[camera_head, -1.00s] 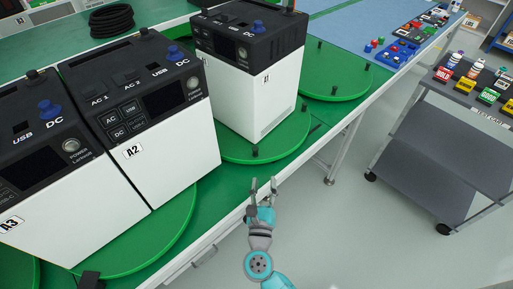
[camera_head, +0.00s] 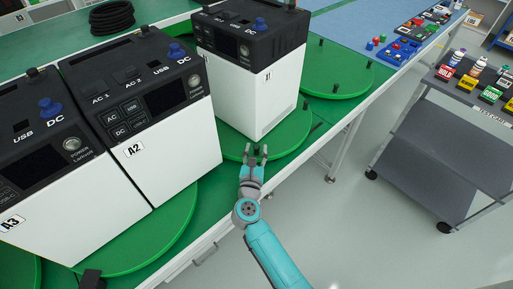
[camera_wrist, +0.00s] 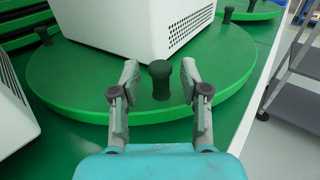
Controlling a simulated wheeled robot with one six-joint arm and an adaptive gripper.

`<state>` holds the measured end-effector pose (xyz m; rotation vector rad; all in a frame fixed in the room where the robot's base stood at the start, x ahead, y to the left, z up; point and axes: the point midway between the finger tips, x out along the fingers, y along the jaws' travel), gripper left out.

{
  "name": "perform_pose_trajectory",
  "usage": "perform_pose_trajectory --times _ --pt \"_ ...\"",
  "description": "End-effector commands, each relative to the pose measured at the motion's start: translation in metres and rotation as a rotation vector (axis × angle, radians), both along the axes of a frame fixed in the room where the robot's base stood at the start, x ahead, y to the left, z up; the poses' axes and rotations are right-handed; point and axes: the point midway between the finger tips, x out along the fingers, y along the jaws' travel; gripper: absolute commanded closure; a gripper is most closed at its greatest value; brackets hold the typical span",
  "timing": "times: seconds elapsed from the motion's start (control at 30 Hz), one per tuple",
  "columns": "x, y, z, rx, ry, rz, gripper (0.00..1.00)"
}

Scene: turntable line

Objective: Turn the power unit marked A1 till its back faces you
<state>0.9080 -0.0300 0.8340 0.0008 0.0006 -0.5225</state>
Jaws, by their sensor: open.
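The power unit A1 (camera_head: 249,88) is a white box with a black top and a blue DC knob. It stands on a green turntable (camera_head: 285,147), seen at the top of the head view. A dark peg (camera_wrist: 160,80) stands up at the turntable's near rim. My gripper (camera_head: 254,150) is open, with one finger on each side of this peg. In the wrist view both fingertips (camera_wrist: 160,78) appear apart from the peg.
Power units A2 (camera_head: 150,110) and A3 (camera_head: 45,170) stand close on the left on their own turntables. An empty green turntable (camera_head: 335,75) is behind right of A1. A grey cart (camera_head: 420,150) stands on the right, with clear floor before it.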

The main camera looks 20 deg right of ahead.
Motion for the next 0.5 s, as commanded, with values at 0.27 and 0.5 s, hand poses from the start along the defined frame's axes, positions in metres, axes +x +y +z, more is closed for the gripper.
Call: perform_pose_trajectory --times 0.27,0.5 --pt "0.0121 -0.0072 0.0002 0.000 0.000 0.000 0.55" --pt "0.0120 -0.0072 0.0002 -0.001 0.000 0.000 0.62"
